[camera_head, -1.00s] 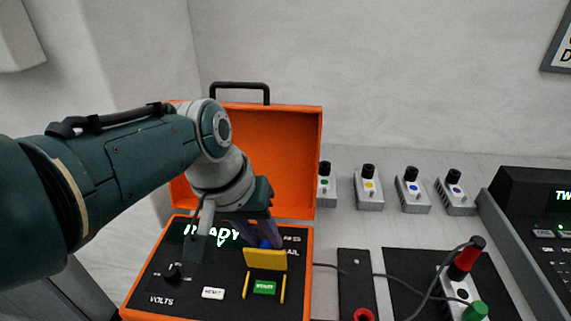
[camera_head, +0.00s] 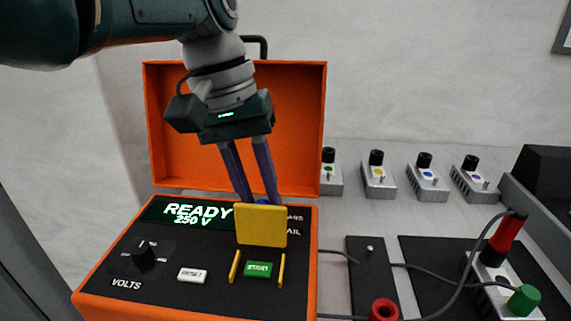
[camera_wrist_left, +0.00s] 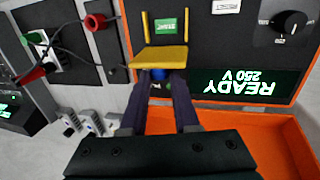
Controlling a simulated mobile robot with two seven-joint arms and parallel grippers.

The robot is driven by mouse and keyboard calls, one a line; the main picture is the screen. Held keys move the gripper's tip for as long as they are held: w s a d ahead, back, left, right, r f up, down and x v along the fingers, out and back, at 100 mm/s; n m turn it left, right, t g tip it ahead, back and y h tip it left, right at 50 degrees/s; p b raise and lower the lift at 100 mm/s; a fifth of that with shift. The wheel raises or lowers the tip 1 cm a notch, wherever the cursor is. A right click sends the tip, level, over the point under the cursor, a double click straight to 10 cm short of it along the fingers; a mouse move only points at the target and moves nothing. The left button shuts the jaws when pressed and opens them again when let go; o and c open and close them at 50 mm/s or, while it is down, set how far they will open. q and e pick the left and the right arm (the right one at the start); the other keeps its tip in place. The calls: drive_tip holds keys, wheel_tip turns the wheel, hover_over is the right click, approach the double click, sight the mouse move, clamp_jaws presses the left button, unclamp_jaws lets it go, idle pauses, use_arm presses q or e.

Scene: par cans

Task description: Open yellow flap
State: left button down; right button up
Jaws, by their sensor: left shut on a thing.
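The yellow flap (camera_head: 261,225) stands raised behind the green START button (camera_head: 258,269) on the black panel of the orange case (camera_head: 90,290). The button is uncovered between two yellow side bars. My left gripper (camera_head: 258,197) comes down from above and behind, shut on the flap. The flap hides its fingertips in the head view. In the left wrist view the fingers (camera_wrist_left: 160,84) reach the edge of the yellow flap (camera_wrist_left: 158,57), with a blue part showing between them. My right gripper is out of view.
The display (camera_head: 195,213) reads READY 250 V. A dial (camera_head: 143,252) and a white RESET button (camera_head: 192,275) lie left of the flap. The orange lid (camera_head: 290,120) stands open behind. Red and green plugs with cables are at right. Several small knobbed boxes line the back.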

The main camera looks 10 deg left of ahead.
use_arm(q)
drive_tip(key=shift+s+r, duration=0.1)
drive_tip(key=c, duration=0.7)
unclamp_jaws()
drive_tip(key=shift+o, duration=0.2)
drive_tip(key=shift+a+r+p, duration=0.1)
drive_tip(key=shift+r+p, duration=0.3)
drive_tip(key=shift+p, duration=0.05)
drive_tip(key=p+v, duration=0.5)
drive_tip(key=v, duration=0.4)
